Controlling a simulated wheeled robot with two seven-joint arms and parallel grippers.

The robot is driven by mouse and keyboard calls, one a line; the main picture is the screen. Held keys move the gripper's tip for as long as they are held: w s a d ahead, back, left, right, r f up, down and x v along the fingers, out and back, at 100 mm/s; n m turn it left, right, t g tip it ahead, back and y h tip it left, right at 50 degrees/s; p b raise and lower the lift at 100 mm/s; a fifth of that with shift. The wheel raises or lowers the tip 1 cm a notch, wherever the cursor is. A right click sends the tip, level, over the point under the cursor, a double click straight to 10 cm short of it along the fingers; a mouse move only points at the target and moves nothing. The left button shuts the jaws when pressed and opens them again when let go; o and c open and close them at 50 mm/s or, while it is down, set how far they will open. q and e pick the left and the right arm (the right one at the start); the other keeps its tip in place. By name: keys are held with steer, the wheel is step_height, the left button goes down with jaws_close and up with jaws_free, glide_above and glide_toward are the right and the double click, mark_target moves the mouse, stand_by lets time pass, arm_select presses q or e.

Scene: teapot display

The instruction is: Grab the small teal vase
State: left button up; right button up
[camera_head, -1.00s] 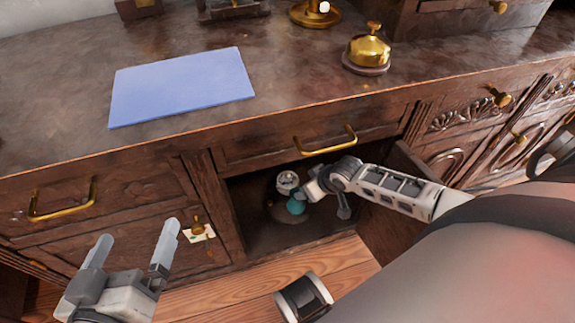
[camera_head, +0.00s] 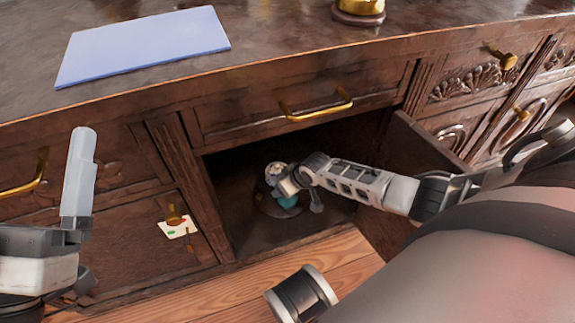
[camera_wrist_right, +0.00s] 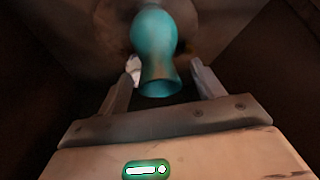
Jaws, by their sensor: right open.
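The small teal vase (camera_head: 288,202) stands inside the open lower cabinet, partly hidden by my right gripper in the head view. In the right wrist view the vase (camera_wrist_right: 156,50) shows whole, with its flared end toward the gripper. My right gripper (camera_wrist_right: 160,80) is open, with one finger on each side of the vase's flared end. I cannot tell whether either finger touches it. In the head view my right gripper (camera_head: 282,190) reaches into the cabinet. My left gripper (camera_head: 82,180) is outside, left of the opening; only one finger shows clearly.
The cabinet door (camera_head: 415,150) stands open at the right, close to my right arm. A drawer with a brass handle (camera_head: 316,106) is above. A blue sheet (camera_head: 145,45) lies on the countertop.

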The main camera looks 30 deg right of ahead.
steer(key=shift+b+x, duration=0.4)
steer(key=shift+x, duration=0.45)
steer(key=shift+w, duration=0.1)
steer(key=c, duration=1.2)
arm_select(q)
steer(key=r+m+h, duration=0.1)
steer(key=m, duration=0.1)
steer(key=s+r+m+h, duration=0.1)
steer(key=m+h, duration=0.1)
steer(key=shift+s+d+r+g, duration=0.15)
steer(key=shift+s+r+g, duration=0.05)
steer(key=shift+g, duration=0.1)
arm_select(e)
steer(key=shift+r, duration=0.15)
